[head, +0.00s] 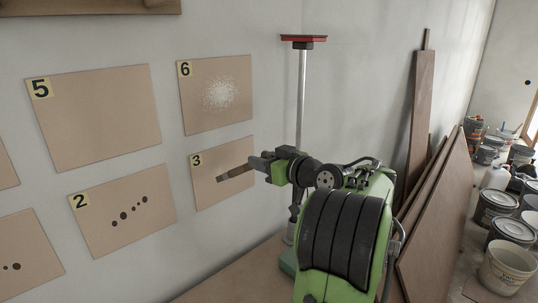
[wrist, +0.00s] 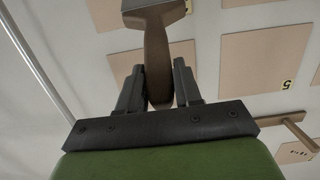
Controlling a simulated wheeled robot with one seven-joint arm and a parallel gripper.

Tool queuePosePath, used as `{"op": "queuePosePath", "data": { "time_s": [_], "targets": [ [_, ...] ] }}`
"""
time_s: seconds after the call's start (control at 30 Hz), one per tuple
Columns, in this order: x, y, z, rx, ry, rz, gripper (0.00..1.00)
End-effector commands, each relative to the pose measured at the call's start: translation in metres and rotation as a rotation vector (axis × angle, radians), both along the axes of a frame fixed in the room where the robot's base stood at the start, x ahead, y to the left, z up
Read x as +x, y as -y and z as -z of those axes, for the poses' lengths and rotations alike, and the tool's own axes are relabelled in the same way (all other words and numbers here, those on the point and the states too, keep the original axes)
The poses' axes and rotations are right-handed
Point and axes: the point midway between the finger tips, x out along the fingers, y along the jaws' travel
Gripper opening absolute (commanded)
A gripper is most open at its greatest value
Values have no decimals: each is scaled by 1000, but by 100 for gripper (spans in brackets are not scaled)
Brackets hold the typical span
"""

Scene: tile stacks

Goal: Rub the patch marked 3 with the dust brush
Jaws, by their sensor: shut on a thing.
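My gripper (head: 285,167) is shut on the brown handle of the dust brush (head: 236,172). In the head view the brush points left, its tip in front of the lower part of the tan patch marked 3 (head: 236,196). I cannot tell whether the tip touches the patch. No marks show on the uncovered part of patch 3. In the wrist view the brush (wrist: 156,55) stands between both fingers of my gripper (wrist: 160,88), its wide grey head at the top edge; the bristle end is cut off.
Patch 6 (head: 200,118), above, carries a white dusty spot. Patch 2 (head: 110,238) has dark dots, and patch 5 (head: 75,140) looks plain. A pole with a red top (head: 303,40) stands behind my arm. Leaning boards (head: 440,220) and several buckets (head: 508,268) are at right.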

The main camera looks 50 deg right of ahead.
Motion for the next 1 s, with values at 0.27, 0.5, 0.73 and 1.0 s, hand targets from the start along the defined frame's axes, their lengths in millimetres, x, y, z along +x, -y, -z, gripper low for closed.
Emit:
{"op": "queuePosePath", "data": {
  "time_s": [0.27, 0.5, 0.73, 1.0],
  "targets": [
    [18, -1, -5, 3, 3, -1, 0],
    [48, 2, -5, 2, 3, -1, 0],
    [59, 4, -2, 1, 3, 1, 0],
    [59, 4, -2, 0, 3, 2, 23]
  ]
}}
